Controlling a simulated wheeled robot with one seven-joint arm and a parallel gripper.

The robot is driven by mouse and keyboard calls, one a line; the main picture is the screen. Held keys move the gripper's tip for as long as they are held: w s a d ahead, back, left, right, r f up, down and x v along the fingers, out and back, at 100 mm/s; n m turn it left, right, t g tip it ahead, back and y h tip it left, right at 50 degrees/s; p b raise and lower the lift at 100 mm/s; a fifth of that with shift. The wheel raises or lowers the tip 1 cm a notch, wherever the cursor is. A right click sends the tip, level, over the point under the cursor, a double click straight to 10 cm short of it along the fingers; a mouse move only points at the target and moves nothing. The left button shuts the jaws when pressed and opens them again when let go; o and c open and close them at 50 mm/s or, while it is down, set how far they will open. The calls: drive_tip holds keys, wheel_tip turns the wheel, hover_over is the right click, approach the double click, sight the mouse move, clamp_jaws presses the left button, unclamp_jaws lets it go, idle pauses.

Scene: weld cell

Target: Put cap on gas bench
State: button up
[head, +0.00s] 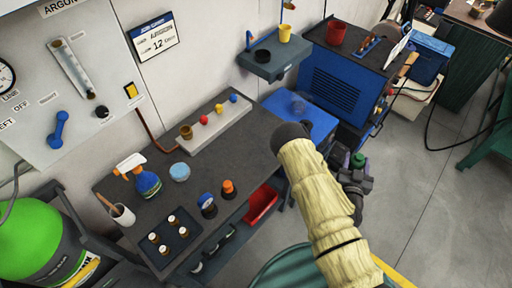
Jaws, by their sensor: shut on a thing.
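My gripper (355,182) is at the end of my sleeved arm, right of the bench and clear of it. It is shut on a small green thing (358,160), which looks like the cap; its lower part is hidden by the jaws. The gas bench (238,158) is the dark-topped table along the wall, left of my arm. My arm hides part of its right end.
On the bench stand a spray bottle (146,184), a light-blue tub (180,172), two regulators, a tray (187,243) of small bottles and a white manifold (230,124). A blue machine (338,85) stands behind.

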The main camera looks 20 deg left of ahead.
drive_tip(key=w+a+f+n+g+y+b, duration=0.1)
drive_tip(key=w+a+f+n+y+b, duration=0.15)
drive_tip(key=a+b, duration=0.35)
drive_tip(key=w+a+f+n+y+b, duration=0.1)
drive_tip(key=a+f+y+b, duration=0.15)
drive_tip(key=a, duration=0.45)
drive_tip(key=w+a+f+n+g+y+b, duration=0.1)
drive_tip(key=a+n+y+b, duration=0.15)
drive_tip(key=a+b, duration=0.35)
drive_tip(key=s+a+r+n+g+y+b, duration=0.3)
drive_tip(key=s+a+r+g+y+b, duration=0.1)
drive_tip(key=a, duration=0.4)
drive_tip(key=s+a+r+n+g+y+b, duration=0.4)
drive_tip(key=a+b, duration=0.3)
drive_tip(key=a, duration=0.2)
drive_tip(key=shift+s+a+r+g+y, duration=0.15)
drive_tip(key=shift+s+r+g+y, duration=0.2)
drive_tip(key=shift+r+g+y, duration=0.25)
wheel_tip(320, 180, down, 6)
drive_tip(key=shift+f+b, duration=0.1)
drive_tip(key=shift+b, duration=0.4)
